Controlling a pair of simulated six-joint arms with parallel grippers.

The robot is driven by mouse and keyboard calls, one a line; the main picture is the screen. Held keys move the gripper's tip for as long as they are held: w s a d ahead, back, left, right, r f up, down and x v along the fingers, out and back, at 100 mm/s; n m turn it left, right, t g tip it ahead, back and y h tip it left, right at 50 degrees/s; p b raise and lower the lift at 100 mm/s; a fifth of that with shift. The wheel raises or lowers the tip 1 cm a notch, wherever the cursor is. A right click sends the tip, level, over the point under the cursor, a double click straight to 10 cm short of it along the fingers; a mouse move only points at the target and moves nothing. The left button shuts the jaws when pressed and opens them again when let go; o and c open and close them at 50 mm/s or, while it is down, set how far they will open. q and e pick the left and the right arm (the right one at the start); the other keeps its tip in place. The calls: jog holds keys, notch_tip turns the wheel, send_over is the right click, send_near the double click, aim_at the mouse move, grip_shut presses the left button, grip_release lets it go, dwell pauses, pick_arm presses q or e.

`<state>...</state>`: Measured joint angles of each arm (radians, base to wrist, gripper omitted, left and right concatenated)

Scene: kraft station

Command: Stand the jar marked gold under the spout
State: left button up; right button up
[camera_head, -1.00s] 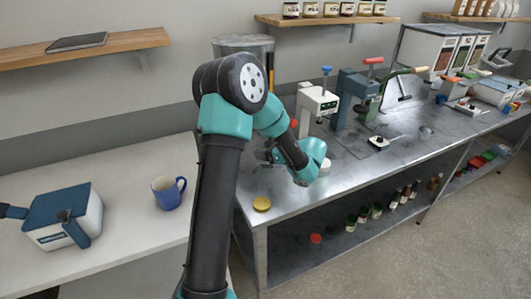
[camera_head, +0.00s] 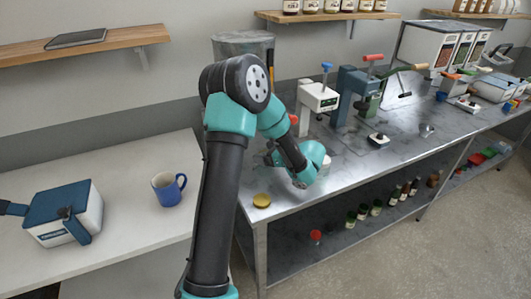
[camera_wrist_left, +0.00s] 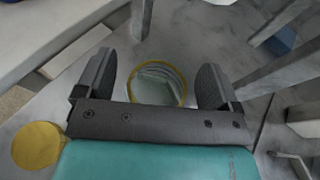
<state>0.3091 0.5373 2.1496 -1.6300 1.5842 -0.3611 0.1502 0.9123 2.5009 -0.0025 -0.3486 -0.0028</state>
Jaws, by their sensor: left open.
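A round glass jar with a gold rim (camera_wrist_left: 158,84) stands upright on the metal bench, seen from above in the left wrist view. My left gripper (camera_wrist_left: 160,88) is open, with one finger on each side of the jar; contact cannot be told. In the head view this gripper (camera_head: 283,160) is low over the bench's near left end, partly hidden by its own wrist. A white press-like machine with a blue handle (camera_head: 318,97) stands behind it; its spout is too small to make out. A loose gold lid (camera_head: 262,200) lies near the bench corner, also in the wrist view (camera_wrist_left: 38,146).
More machines, a blue-grey one (camera_head: 348,95) and a green one (camera_head: 365,98), stand to the right of the white one. A blue mug (camera_head: 168,189) and a blue-lidded white box (camera_head: 65,215) are on the left table. Several bottles fill the lower shelf.

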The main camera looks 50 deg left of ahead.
pick_arm(q)
jog(key=shift+r, duration=0.15)
jog(key=v, duration=1.2)
jog(key=shift+d, duration=0.1)
dwell(0.5)
